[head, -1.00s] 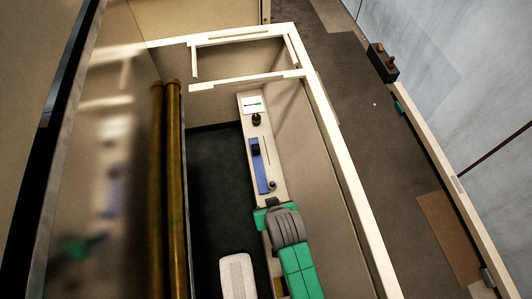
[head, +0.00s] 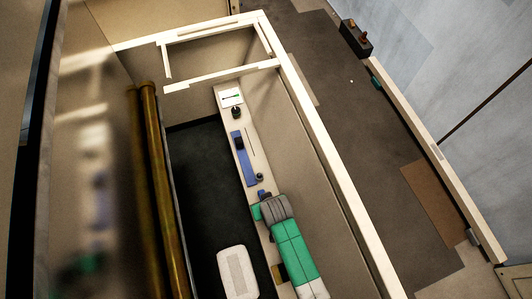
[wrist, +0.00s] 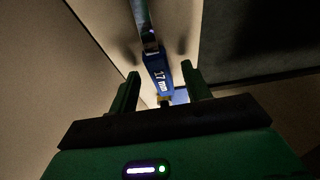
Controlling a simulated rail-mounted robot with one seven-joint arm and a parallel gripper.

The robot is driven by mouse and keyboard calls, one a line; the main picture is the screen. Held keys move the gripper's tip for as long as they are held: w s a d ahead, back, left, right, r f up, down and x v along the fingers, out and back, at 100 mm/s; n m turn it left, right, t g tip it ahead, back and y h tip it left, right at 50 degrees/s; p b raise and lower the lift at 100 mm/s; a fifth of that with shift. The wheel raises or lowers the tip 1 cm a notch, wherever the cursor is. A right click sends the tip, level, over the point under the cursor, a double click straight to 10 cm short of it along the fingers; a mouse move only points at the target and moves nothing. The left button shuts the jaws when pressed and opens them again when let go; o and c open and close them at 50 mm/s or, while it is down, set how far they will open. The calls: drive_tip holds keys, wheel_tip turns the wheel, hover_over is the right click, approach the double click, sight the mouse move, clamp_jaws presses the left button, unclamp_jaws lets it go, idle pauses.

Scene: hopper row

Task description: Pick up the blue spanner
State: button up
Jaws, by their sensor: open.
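The blue spanner (wrist: 157,70) shows in the wrist view, marked "17 mm", with a bare metal part running up from its blue section. My gripper (wrist: 160,78) is open, with one green finger to the left and one to the right of the spanner's line. I see a gap on both sides and no contact. In the head view a long blue shape (head: 244,160) lies along the narrow pale ledge, probably this spanner or its place. My green and grey arm reaches along the ledge just below it and hides the gripper's fingertips there.
The pale ledge (head: 262,150) also bears a dark knob (head: 236,112) and a white card with a green mark (head: 231,97). A pale frame (head: 325,150) walls the right side. Two brass-coloured pipes (head: 158,190) stand left.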

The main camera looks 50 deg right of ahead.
drive_tip(key=shift+w, duration=0.1)
clamp_jaws()
wheel_tip(320, 180, up, 10)
drive_tip(key=shift+p, duration=0.4)
drive_tip(key=c, duration=0.6)
unclamp_jaws()
clamp_jaws()
